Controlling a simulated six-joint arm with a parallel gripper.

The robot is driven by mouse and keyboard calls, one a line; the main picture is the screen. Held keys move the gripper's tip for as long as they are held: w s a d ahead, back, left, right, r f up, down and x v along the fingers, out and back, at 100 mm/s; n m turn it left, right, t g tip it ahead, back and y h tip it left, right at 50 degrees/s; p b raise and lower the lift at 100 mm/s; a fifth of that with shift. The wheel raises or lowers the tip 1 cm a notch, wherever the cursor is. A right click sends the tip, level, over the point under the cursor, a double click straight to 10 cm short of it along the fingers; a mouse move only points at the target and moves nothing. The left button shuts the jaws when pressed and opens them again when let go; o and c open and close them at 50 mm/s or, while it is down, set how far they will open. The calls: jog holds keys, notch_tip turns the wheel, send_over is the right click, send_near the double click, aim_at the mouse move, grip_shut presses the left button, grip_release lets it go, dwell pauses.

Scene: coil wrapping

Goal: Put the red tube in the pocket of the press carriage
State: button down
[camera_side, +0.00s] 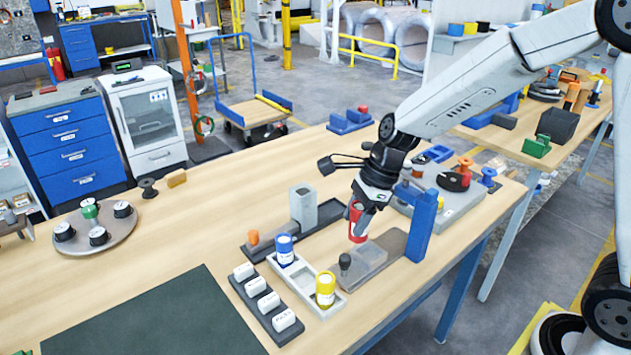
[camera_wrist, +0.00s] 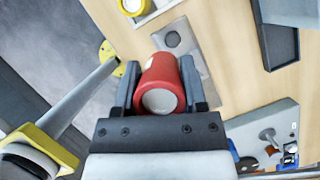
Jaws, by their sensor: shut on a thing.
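My gripper (camera_side: 361,222) is shut on the red tube (camera_side: 356,212) and holds it above the press. In the wrist view the red tube (camera_wrist: 158,76) sits between both fingers, its pale round end facing the camera. The grey press carriage (camera_side: 370,257) lies below and slightly right of the tube, near a blue upright post (camera_side: 422,226). A dark knob (camera_side: 345,261) stands at its left end. In the wrist view a grey plate (camera_wrist: 196,62) with a dark round spot shows beyond the tube. I cannot tell the pocket clearly.
A white tray (camera_side: 338,302) holds a blue tube (camera_side: 285,250) and a yellow tube (camera_side: 325,289). A dark rack with white labelled blocks (camera_side: 268,302) stands left of it. A dark base with a grey block (camera_side: 303,208) is behind.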

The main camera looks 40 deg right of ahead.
jog(key=s+d+r, duration=0.1)
jog(key=s+d, duration=0.5)
jog(key=s, duration=0.6)
jog(key=shift+d+r, duration=0.2)
jog(key=shift+d, duration=0.05)
send_near(358, 256)
jog(key=a+f, duration=0.1)
jog(key=shift+w+f, duration=0.45)
jog(key=shift+f, duration=0.25)
jog(key=shift+w+f, duration=0.15)
jog(key=shift+f, duration=0.1)
jog(key=shift+w+f, duration=0.1)
jog(key=shift+f, duration=1.45)
